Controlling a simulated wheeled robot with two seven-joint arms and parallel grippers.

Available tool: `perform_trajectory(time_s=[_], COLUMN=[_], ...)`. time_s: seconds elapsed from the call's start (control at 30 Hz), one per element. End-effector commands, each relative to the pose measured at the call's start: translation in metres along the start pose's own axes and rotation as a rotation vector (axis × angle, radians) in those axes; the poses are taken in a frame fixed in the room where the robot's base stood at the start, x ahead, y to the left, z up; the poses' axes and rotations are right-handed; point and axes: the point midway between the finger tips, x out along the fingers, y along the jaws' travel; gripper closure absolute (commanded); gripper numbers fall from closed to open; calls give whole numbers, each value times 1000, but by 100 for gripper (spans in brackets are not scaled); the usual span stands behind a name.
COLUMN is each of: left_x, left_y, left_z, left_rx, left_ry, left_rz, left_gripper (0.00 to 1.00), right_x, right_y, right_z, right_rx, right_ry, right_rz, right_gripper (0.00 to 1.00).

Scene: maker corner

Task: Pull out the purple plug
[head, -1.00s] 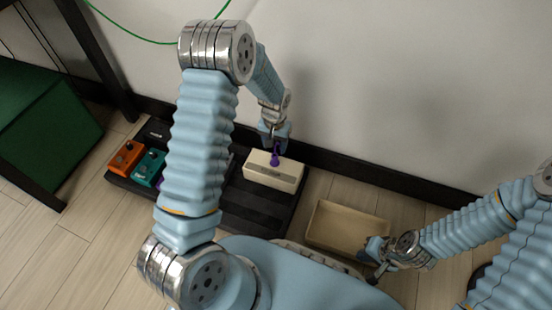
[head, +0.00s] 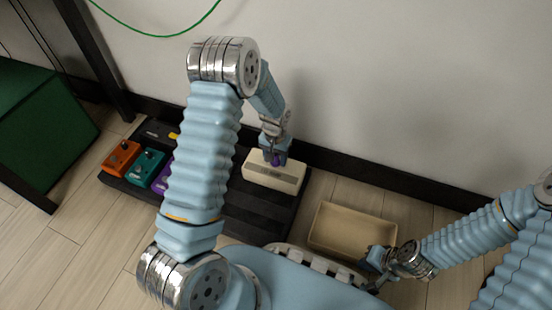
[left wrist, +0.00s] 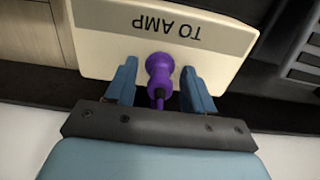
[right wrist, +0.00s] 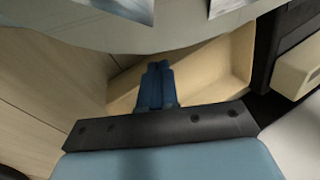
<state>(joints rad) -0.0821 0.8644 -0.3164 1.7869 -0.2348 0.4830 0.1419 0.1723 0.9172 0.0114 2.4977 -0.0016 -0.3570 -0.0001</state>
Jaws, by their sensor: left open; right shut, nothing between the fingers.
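The purple plug (left wrist: 159,72) stands in the cream box marked "TO AMP" (left wrist: 110,52). In the head view the purple plug (head: 277,160) shows at the far side of the cream box (head: 262,180), partly hidden by my gripper. My left gripper (left wrist: 157,80) is open, with one blue finger on each side of the plug and a gap visible on both sides. It also shows in the head view (head: 275,157). My right gripper (head: 373,284) is shut and empty by the tan tray; its fingertips (right wrist: 159,66) are together in the right wrist view.
The black pedalboard (head: 250,219) carries orange (head: 121,158), teal (head: 146,168) and purple (head: 162,178) pedals, partly behind my left arm. The tan tray (head: 320,243) to the right is empty. A wall with a dark baseboard (head: 385,178) stands close behind.

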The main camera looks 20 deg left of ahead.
Motion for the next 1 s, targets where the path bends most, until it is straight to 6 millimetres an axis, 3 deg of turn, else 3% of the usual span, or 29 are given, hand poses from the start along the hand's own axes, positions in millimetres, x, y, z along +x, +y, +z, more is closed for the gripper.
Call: perform_trajectory(time_s=[0.9,1.0], left_x=[0,0], left_y=[0,0], left_z=[0,0], left_rx=[0,0], left_ry=[0,0], left_rz=[0,0], left_gripper=[47,62], right_x=[1,1], right_y=[0,0], right_z=[0,0], right_rx=[0,0], right_ry=[0,0], right_rz=[0,0], right_gripper=[100,100])
